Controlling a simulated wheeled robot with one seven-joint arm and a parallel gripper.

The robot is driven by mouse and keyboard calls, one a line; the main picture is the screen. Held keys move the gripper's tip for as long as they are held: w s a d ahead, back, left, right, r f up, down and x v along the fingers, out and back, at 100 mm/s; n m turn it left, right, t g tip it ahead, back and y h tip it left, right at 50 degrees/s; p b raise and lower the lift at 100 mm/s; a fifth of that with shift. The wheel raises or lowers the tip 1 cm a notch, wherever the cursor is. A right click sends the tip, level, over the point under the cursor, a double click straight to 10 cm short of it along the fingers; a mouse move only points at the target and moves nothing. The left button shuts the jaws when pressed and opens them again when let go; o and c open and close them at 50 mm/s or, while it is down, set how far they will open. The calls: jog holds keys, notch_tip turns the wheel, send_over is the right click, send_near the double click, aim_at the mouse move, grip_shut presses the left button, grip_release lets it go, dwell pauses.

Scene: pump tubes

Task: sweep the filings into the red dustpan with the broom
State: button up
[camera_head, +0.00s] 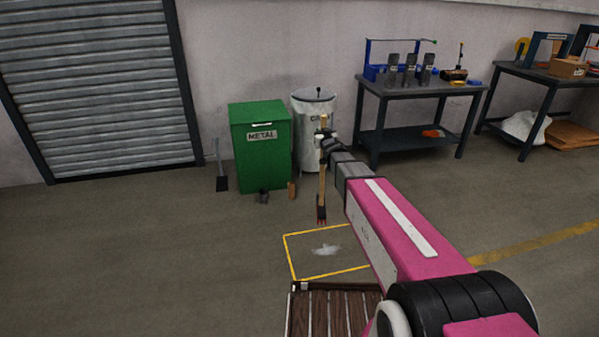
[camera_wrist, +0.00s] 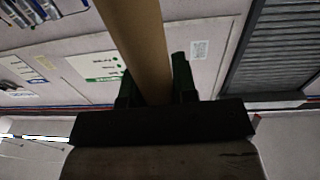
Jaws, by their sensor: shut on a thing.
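My gripper (camera_head: 326,133) is shut on the wooden handle of the broom (camera_head: 322,180). The broom hangs upright, with its dark, red-tipped head (camera_head: 321,214) low. In the wrist view the handle (camera_wrist: 135,35) runs between the two dark fingers of my gripper (camera_wrist: 155,85). The filings (camera_head: 326,250) are a pale grey patch on the floor inside a yellow outline (camera_head: 309,234), nearer to me than the broom head. I cannot clearly make out a red dustpan. A small orange-red thing (camera_head: 433,133) lies on the bench's lower shelf, too small to identify.
A green METAL bin (camera_head: 262,160) and a pale lidded bin (camera_head: 310,110) stand by the wall. A black long-handled pan-like thing (camera_head: 221,183) stands left of the green bin. Small objects (camera_head: 263,196) lie before it. A slatted wooden surface (camera_head: 330,312) is at the bottom. The left floor is clear.

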jog(key=s+a+f+n+g+y, duration=0.1)
jog(key=a+f, duration=0.4)
jog(key=f, duration=0.6)
jog(key=s+a+f+n+y, duration=0.1)
jog(key=a+f+y, duration=0.2)
jog(key=f, duration=0.9)
jog(key=shift+s+a+f+g, duration=0.15)
jog(key=shift+s+a+g, duration=0.2)
jog(key=shift+a, duration=0.6)
jog(key=shift+w+a, duration=0.1)
jog(key=shift+w, duration=0.1)
